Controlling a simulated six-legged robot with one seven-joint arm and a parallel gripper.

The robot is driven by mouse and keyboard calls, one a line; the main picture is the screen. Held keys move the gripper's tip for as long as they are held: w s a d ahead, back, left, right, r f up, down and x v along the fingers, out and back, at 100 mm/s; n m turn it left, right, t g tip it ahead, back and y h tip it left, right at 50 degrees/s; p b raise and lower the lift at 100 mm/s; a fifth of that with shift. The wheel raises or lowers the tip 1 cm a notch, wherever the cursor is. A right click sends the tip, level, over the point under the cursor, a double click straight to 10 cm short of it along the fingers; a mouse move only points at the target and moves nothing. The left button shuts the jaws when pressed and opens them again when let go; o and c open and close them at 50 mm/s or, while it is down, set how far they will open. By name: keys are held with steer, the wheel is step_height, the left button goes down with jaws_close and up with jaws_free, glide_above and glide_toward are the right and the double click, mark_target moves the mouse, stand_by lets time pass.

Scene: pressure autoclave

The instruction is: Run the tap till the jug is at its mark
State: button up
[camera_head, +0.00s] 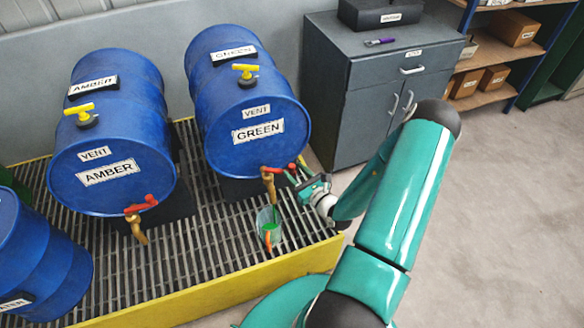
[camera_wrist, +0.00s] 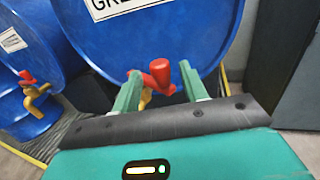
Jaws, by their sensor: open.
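The blue GREEN drum (camera_head: 250,120) lies on its side, with a brass tap (camera_head: 268,183) low on its front. The tap's red handle (camera_wrist: 160,74) shows between my fingers in the wrist view. My gripper (camera_head: 300,178) is open beside the tap, its fingers on either side of the handle; I cannot tell whether they touch it. A clear jug (camera_head: 263,217) stands on the grating under the tap. Green shows below the spout and inside the jug; whether it is still flowing, I cannot tell. An orange part shows on the jug's front. The mark is too small to make out.
The AMBER drum (camera_head: 112,140) with its own red-handled tap (camera_head: 140,207) stands to the left. Another blue drum (camera_head: 40,262) is at the lower left. A yellow-edged grating (camera_head: 190,265) lies beneath them. A grey cabinet (camera_head: 375,90) stands behind right. Open floor lies at the right.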

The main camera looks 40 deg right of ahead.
mark_target(292, 167)
steer(key=shift+w, duration=1.45)
jaws_close()
steer(key=shift+d, duration=0.1)
steer(key=shift+w+d+n+g+y, duration=0.4)
steer(key=shift+w+n+y, duration=0.25)
steer(key=shift+n+y, duration=0.6)
steer(key=shift+w+d+n+g+y, duration=0.4)
steer(key=shift+w+n+y, duration=0.3)
steer(key=shift+y, duration=1)
steer(key=shift+w+d+n+g+y, duration=0.25)
steer(key=shift+w+n+g+y, duration=0.3)
steer(key=shift+n+y, duration=0.7)
